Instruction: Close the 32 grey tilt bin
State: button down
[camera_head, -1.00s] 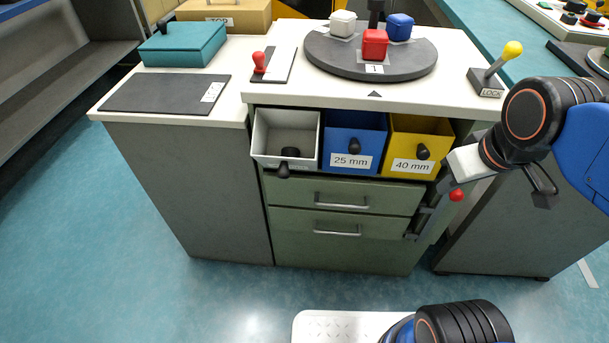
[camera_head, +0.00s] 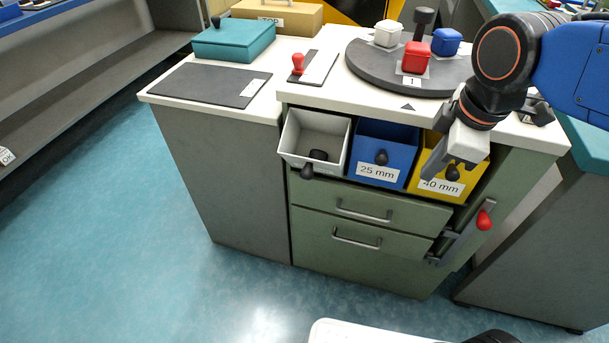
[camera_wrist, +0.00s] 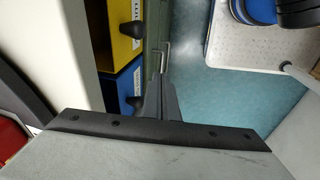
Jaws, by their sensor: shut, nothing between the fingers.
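The grey tilt bin (camera_head: 302,162) is tipped open at the left end of the row under the worktop. My gripper (camera_head: 432,168) is shut and empty in front of the yellow bin, well to the right of the grey bin. In the wrist view my gripper's fingers (camera_wrist: 160,100) point down beside the row. The grey bin is not visible there.
The blue 25 mm bin (camera_head: 384,152) and yellow 40 mm bin (camera_head: 441,184) stand beside the grey one, with black knobs. Drawers with bar handles (camera_head: 357,241) lie below. A red-knobbed lever (camera_head: 484,220) is on the cabinet's right. The floor in front at left is clear.

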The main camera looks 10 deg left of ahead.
jog(key=a+r+n+g, duration=0.1)
jog(key=a+r+n, duration=0.1)
jog(key=a+n, duration=0.95)
jog(key=n+g+h, duration=0.1)
jog(key=n, duration=0.6)
send_near(303, 176)
jog(key=s, duration=0.5)
notch_tip(303, 176, down, 10)
jog(key=shift+m, duration=0.25)
jog(key=shift+w+r, duration=0.3)
jog(key=shift+w, duration=0.3)
jog(key=shift+w+r, duration=0.25)
jog(key=shift+w, duration=0.35)
jog(key=shift+w+r, duration=0.3)
jog(key=shift+w, duration=0.3)
